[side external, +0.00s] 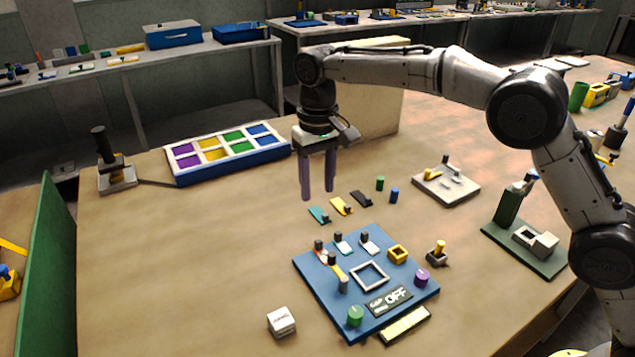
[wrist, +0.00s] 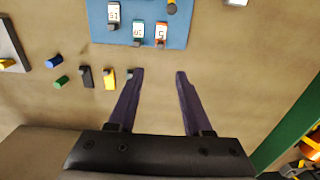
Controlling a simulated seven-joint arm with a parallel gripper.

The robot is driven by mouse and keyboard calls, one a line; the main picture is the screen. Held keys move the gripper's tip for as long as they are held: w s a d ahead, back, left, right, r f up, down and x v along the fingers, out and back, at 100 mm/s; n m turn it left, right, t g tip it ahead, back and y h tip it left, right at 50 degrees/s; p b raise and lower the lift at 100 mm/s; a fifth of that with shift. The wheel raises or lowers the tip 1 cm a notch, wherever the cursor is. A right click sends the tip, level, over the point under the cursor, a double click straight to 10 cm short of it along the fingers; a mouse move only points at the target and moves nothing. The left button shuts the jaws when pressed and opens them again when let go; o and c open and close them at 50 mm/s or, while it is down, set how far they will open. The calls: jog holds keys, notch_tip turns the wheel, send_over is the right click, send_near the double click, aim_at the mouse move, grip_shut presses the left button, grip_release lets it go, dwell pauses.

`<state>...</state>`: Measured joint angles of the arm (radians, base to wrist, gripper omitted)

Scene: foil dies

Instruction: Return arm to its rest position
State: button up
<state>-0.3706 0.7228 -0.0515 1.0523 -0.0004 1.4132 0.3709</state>
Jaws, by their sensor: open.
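My gripper (side external: 317,194) is open and empty, pointing down above the tan table between the blue board and the tray. In the wrist view its two purple fingers (wrist: 160,74) are apart with only bare table between them. The blue board (side external: 315,289) lies in front of it and carries several tagged pieces, a square frame and a plate reading OFF. Three small dies, teal (side external: 318,215), yellow (side external: 341,205) and black (side external: 361,198), lie in a row on the table near the gripper; they also show in the wrist view, left of the fingers.
A tray with coloured compartments (side external: 228,168) is at the back left, beside a black-handled stamp (side external: 116,173). Green (side external: 380,183) and blue (side external: 394,195) pegs and a pale fixture plate (side external: 446,187) are to the right. A white cube (side external: 282,321) is at the front. The table's left side is clear.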

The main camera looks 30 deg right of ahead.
jog(key=shift+d, duration=0.1)
dwell(0.3)
jog(key=s+d+r+m+t, duration=0.1)
jog(key=s+d+r, duration=0.35)
jog(key=r, duration=0.35)
jog(key=s+d+r+m+t, duration=0.1)
jog(key=s+d+r+t, duration=0.15)
jog(key=d+r, duration=0.35)
jog(key=s+d+r, duration=0.4)
jog(key=s, duration=0.5)
jog(key=s+d+f+t, duration=0.1)
jog(key=s+d+f, duration=0.1)
jog(key=s, duration=0.4)
jog(key=s+d+f+t, duration=0.1)
jog(key=s+d+f, duration=0.1)
jog(key=s, duration=0.5)
jog(key=s+d+f+n, duration=0.1)
jog(key=s+f+n, duration=0.1)
jog(key=s+f, duration=0.4)
notch_tip(320, 180, down, 4)
jog(key=shift+d+r, duration=0.1)
jog(key=shift+d, duration=0.05)
